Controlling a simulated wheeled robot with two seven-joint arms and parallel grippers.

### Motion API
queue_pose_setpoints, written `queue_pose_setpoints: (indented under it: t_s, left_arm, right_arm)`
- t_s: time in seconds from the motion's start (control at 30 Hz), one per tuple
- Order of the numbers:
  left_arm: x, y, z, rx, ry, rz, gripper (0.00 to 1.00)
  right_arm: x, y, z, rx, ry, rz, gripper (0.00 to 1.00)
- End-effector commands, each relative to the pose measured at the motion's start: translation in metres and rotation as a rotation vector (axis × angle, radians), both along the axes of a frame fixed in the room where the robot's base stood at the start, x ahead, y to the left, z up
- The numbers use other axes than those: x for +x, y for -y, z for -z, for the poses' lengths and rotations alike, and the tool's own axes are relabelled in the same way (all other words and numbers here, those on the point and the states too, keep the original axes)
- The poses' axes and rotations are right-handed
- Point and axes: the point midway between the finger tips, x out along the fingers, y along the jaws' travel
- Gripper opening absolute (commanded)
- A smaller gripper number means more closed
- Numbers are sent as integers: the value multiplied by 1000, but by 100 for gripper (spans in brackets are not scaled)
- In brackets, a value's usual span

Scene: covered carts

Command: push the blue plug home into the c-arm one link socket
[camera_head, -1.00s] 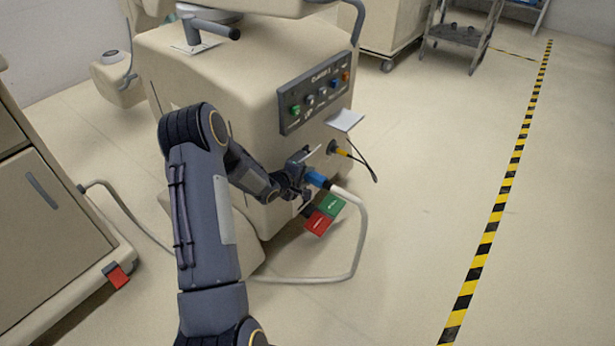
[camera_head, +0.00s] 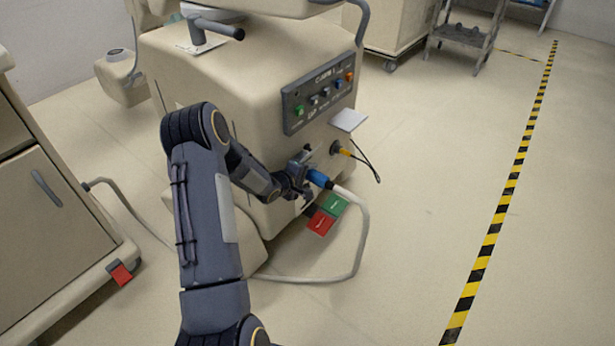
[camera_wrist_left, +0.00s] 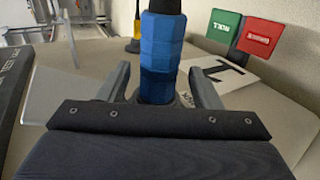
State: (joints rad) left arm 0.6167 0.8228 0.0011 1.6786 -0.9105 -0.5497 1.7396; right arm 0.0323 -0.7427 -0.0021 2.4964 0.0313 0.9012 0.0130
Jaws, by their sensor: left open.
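The blue plug (camera_head: 319,178) is at the side of the beige c-arm cart (camera_head: 200,75), with a thick pale cable running from its back end. In the left wrist view the blue plug (camera_wrist_left: 160,55) stands between the two fingers of my left gripper (camera_wrist_left: 163,82), with a gap visible on each side. In the head view my left gripper (camera_head: 300,180) is at the plug, low by the cart's side. The socket is hidden behind the gripper and plug, so I cannot tell how deep the plug sits. A white label marked 1 (camera_wrist_left: 225,73) is beside the plug. My right gripper is out of view.
Another cabinet (camera_head: 50,220) stands left. Open floor lies to the right.

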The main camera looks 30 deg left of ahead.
Motion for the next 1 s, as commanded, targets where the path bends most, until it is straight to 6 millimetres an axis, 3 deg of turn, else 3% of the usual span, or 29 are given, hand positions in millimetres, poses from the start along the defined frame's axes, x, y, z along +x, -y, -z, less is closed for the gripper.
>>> queue_pose_setpoints:
  t_s: [0.3, 0.5, 1.0]
  left_arm:
    - [-44, -8, -30, 2, 2, -10, 61]
    - [-63, -8, -38, 1, 0, -6, 61]
    - [-66, -6, -37, 0, -2, -2, 61]
  right_arm:
    - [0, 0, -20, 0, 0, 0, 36]
    - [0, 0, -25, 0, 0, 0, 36]
    - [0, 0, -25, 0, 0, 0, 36]
